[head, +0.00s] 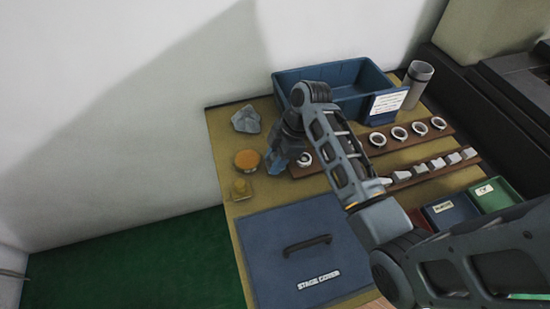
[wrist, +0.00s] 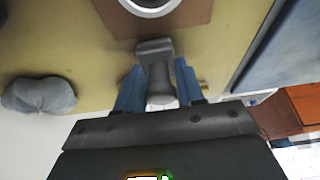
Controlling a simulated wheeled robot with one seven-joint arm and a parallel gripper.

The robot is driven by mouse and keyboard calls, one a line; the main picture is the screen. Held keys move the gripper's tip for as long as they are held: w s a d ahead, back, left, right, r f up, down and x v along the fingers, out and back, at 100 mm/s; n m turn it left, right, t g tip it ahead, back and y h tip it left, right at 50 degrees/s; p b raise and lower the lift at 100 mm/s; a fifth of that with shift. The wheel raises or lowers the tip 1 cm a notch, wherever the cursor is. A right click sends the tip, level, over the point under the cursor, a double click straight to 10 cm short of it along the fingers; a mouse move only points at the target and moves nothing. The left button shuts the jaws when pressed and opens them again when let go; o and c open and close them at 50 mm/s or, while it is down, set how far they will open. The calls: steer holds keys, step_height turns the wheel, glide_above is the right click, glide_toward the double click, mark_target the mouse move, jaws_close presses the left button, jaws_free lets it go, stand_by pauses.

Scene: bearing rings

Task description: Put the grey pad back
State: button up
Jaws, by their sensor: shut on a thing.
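My gripper (wrist: 160,90) is shut on the grey pad (wrist: 156,52), a small grey piece with a flat block end and a rounded end between the blue fingers. In the head view my gripper (head: 276,160) is over the tan mat, just left of the brown ring board. The pad cannot be made out there. Other grey blocks (head: 437,163) stand in a row on a second brown strip (head: 399,184), partly hidden behind my arm.
White rings (head: 399,132) sit on the ring board (head: 348,151). A blue bin (head: 345,82), grey cup (head: 418,84), grey cloth (head: 246,119), orange round container (head: 247,159) and yellow piece (head: 241,188) stand around. A blue stage cover (head: 275,265) lies in front; small trays (head: 495,195) are at right.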

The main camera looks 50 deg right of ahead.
steer(key=shift+f, duration=0.2)
steer(key=o, duration=1.1)
steer(key=p+v, duration=0.2)
steer(key=v, duration=1)
steer(key=shift+r, duration=0.2)
steer(key=shift+f, duration=0.1)
